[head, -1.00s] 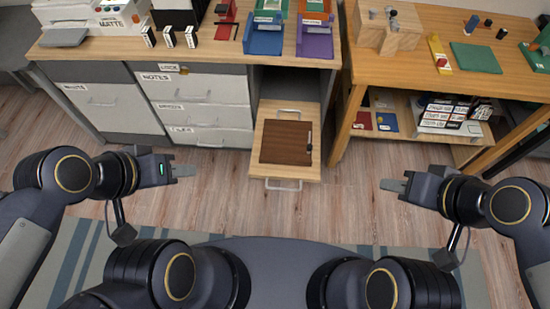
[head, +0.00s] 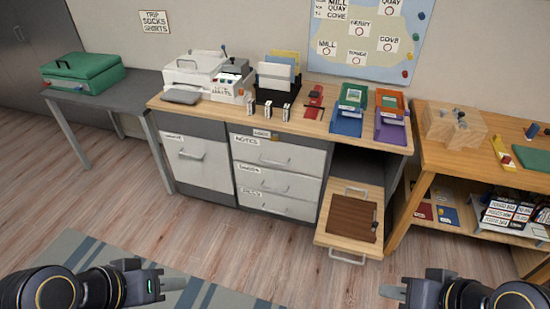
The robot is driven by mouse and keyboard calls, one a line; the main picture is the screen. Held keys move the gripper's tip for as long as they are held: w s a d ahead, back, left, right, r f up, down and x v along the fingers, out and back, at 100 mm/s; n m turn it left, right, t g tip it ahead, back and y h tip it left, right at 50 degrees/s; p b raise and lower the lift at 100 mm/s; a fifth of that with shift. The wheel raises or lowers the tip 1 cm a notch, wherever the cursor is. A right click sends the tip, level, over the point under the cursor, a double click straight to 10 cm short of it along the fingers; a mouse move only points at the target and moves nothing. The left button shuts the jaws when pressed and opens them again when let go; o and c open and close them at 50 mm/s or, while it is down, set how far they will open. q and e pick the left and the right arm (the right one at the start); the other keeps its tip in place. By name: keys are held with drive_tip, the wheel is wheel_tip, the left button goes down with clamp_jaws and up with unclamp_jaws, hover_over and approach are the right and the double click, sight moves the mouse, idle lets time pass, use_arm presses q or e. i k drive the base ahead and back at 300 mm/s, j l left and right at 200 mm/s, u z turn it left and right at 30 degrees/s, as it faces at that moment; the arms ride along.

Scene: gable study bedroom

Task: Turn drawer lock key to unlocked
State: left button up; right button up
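The drawer cabinet (head: 220,157) stands ahead, with a label reading LOCK on its upper front edge. Beside that label is a small brass-coloured lock piece (head: 275,135), too small to show which way any key points. My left gripper (head: 172,284) is low at the left, over the floor and well short of the cabinet. My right gripper (head: 392,291) is low at the right, also away from everything. Nothing shows in either gripper; their finger gaps cannot be made out.
A wooden drawer or tray with a brown panel (head: 352,219) sticks out low at the cabinet's right. A wooden workbench (head: 440,150) stands at the right. A grey side table (head: 135,82) with a green case (head: 82,72) stands at the left. The floor before the cabinet is clear.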

sight(275, 138)
drive_tip(key=i+j, duration=1.05)
drive_tip(key=j+u, duration=0.05)
drive_tip(key=j, duration=0.1)
